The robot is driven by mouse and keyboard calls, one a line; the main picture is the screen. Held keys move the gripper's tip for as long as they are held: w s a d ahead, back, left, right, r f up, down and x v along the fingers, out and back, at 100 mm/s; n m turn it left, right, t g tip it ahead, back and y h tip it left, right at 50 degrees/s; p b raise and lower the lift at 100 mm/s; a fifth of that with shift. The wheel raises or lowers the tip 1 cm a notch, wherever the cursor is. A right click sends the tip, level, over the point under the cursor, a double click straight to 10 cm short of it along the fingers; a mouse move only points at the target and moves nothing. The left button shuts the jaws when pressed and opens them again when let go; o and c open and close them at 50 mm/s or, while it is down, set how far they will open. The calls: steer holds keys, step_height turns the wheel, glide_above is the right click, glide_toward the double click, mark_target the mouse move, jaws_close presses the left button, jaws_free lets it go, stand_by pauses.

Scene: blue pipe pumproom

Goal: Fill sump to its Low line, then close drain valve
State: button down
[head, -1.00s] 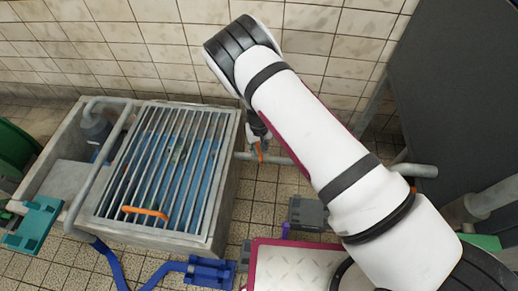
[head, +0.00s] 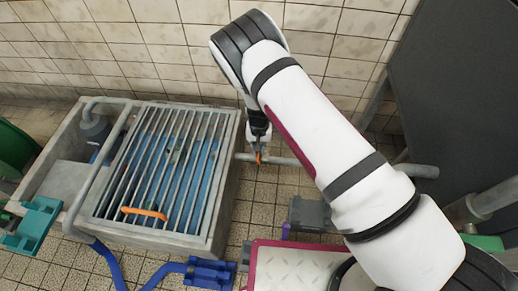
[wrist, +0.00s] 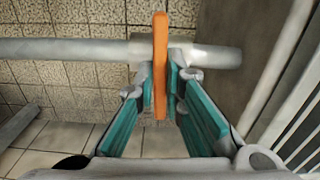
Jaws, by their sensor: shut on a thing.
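The sump (head: 225,200) is a grey concrete tank on the left in the head view, with a barred grate over blue water. I cannot make out a Low line on its wall. The drain valve's orange lever (wrist: 160,65) stands on a grey pipe (wrist: 70,50) and lies across the pipe's run in the wrist view. My gripper (wrist: 160,88) is shut on this lever, with a teal finger on each side. In the head view my gripper (head: 258,145) is beside the sump's right wall, and the lever is mostly hidden there.
An orange bar (head: 144,213) lies at the grate's near edge. A teal fitting (head: 38,222) is at the lower left, and a blue hose (head: 108,262) runs on the floor to a blue fitting (head: 210,272). A dark cabinet (head: 460,90) stands at the right.

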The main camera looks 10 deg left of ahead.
steer(key=shift+m, duration=0.5)
steer(key=c, duration=1.7)
jaws_free()
steer(key=shift+r, duration=0.1)
step_height(320, 180, up, 12)
steer(key=shift+f, duration=0.1)
